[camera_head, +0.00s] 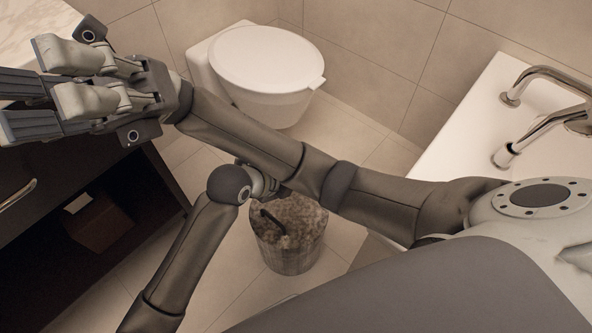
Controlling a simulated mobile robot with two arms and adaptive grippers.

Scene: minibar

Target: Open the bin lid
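A round bin (288,252) with a mottled grey-brown surface stands on the tiled floor at lower centre. A dark curved bar (270,219) shows at its top. My arms cover its upper edge, and I cannot tell whether its lid is open. My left arm comes up from the bottom left, and its wrist is just above the bin's upper left side. The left gripper is hidden behind my other arm. My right gripper (30,103) reaches across to the upper left, over the dark cabinet and far from the bin. Its finger gap is unclear; I see nothing held.
A white toilet (266,62) with its lid down stands behind the bin. A white basin (480,125) with chrome taps (545,110) is at right. A dark cabinet (140,185) with an open shelf is at left. Tiled floor (345,235) is free around the bin.

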